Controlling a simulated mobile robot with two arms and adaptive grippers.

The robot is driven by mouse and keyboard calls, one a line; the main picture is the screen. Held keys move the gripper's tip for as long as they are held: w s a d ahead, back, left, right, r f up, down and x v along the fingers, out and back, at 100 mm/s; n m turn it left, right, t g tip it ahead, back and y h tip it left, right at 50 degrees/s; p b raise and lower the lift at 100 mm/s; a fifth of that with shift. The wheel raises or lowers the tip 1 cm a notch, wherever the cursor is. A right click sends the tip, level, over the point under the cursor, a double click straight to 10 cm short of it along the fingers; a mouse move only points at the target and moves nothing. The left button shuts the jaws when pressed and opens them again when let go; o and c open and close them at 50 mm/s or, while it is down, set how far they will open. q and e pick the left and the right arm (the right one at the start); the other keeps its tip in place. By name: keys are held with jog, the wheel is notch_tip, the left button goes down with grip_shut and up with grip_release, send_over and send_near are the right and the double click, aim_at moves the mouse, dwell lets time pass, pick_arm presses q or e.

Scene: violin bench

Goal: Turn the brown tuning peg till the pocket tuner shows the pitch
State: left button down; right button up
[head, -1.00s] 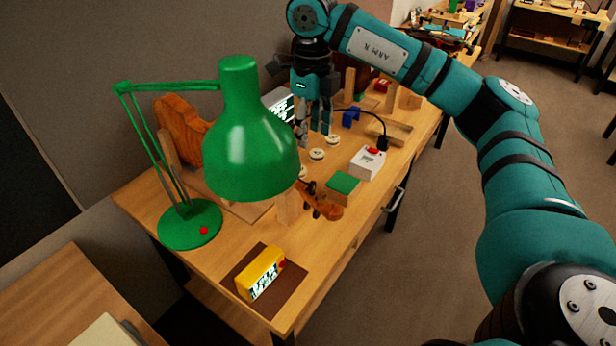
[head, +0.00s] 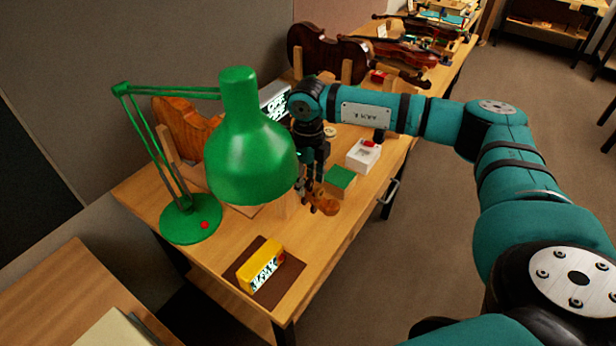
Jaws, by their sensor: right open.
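My right gripper (head: 312,196) points down at the brown violin scroll (head: 325,205) beside the green lamp and is open. Its fingers overlap the pegbox in the picture; I cannot tell whether they touch it. The brown tuning peg is not clearly made out, hidden by the fingers and the lamp shade. A yellow box with a lit display (head: 262,266), which looks like the pocket tuner, stands on a dark brown mat (head: 293,270) at the bench's near end. Its reading is too small to make out. My left gripper is out of view.
The green desk lamp (head: 250,165) stands close on the left and hides part of the bench (head: 235,246). A green block (head: 340,178) and a white box with a red top (head: 362,155) sit right of the gripper. Violins (head: 330,52) stand farther back.

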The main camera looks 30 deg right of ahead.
grip_shut()
jog(key=n+b, duration=0.1)
jog(key=b, duration=0.2)
jog(key=shift+f+n, duration=0.3)
jog(key=shift+n, duration=0.1)
jog(key=shift+r+n+b, duration=0.25)
jog(key=shift+n+b, duration=0.2)
jog(key=shift+n, duration=0.15)
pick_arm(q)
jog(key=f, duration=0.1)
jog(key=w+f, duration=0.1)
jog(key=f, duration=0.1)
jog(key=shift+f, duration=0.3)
pick_arm(e)
jog(key=shift+r, duration=0.15)
grip_release()
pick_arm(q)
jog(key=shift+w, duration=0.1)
pick_arm(e)
notch_tip(320, 180, up, 12)
dwell(0.4)
